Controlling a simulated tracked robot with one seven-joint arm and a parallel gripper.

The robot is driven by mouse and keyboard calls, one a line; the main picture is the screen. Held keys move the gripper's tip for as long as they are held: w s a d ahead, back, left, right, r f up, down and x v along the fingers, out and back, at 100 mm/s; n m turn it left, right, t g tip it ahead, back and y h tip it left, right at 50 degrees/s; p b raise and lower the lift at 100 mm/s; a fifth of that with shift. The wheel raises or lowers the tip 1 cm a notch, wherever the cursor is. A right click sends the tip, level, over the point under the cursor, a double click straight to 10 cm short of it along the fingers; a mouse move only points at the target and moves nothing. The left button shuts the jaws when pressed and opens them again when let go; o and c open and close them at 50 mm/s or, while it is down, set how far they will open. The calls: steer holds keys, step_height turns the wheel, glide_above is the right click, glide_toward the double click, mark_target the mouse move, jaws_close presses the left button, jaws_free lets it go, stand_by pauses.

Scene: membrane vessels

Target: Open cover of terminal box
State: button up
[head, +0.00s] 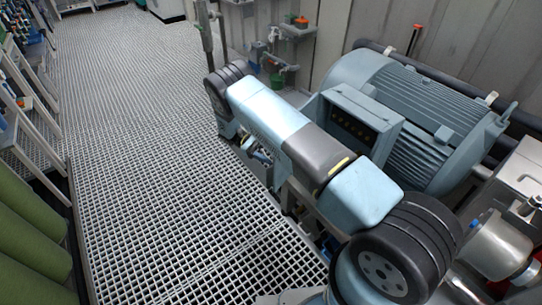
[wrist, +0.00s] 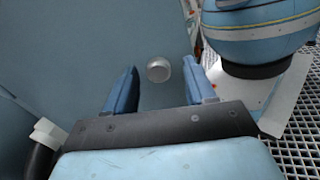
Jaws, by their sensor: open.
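The terminal box (head: 338,100) is a blue-grey box on the near side of the large motor in the head view. Its front shows a dark recess with several small pale spots, which looks like an open inside. My arm hides its lower part. In the wrist view a flat blue-grey panel (wrist: 90,45), apparently the cover, carries a round silver knob (wrist: 158,69). My gripper (wrist: 160,66) is open, with one blue finger on each side of the knob and visible gaps to it. In the head view my arm mostly hides the gripper.
The ribbed motor (head: 425,115) stands by the wall on the right. Pipes and small valves (head: 280,50) are at the back. Green vessels (head: 30,225) and a white rack line the left. The grated floor (head: 140,130) between is clear.

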steer(key=s+d+r, duration=0.3)
steer(key=s+r, duration=0.9)
steer(key=s, duration=0.1)
steer(key=shift+s+d+r, duration=0.15)
steer(key=shift+s+r, duration=0.15)
